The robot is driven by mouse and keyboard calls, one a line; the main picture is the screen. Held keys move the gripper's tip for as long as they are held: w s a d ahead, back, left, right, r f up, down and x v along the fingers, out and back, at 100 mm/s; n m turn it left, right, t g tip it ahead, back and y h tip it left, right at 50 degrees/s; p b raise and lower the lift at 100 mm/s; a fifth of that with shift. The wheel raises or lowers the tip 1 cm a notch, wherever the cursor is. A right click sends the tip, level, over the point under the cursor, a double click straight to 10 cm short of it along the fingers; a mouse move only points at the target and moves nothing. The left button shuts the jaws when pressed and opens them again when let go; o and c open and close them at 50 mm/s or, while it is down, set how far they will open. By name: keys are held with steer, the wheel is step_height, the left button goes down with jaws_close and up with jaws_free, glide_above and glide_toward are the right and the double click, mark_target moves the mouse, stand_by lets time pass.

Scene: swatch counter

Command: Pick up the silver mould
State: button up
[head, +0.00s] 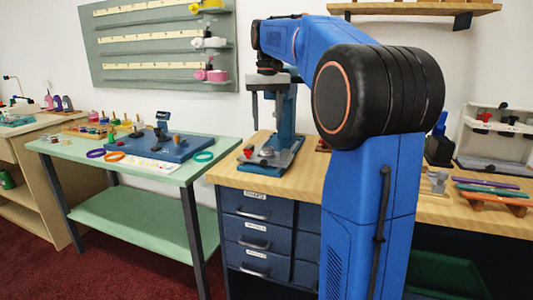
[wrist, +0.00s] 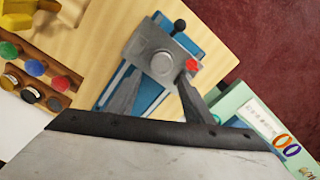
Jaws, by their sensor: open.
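A silver-grey piece with a round face, which looks like the silver mould (wrist: 163,63), sits on the blue-based press in the wrist view. It also shows, small, on the press plate in the head view (head: 267,153). I cannot tell where the mould ends and the grey plate begins. My gripper (wrist: 159,80) is open and empty, with its two dark fingers spread either side of the piece in the picture. In the head view my gripper (head: 266,112) hangs above the press plate, apart from it.
A red knob (wrist: 192,65) and a black-knobbed lever (wrist: 179,26) stand close to the round piece. The blue press column (head: 287,112) rises beside my gripper. A rack of paint pots (wrist: 33,68) lies at the left of the wrist view. A green table (head: 60,148) stands left.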

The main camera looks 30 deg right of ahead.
mark_target(266, 149)
steer(key=shift+w+a+f, duration=0.1)
steer(key=shift+a+f, duration=0.05)
steer(key=shift+f, duration=3.65)
steer(key=c, duration=1)
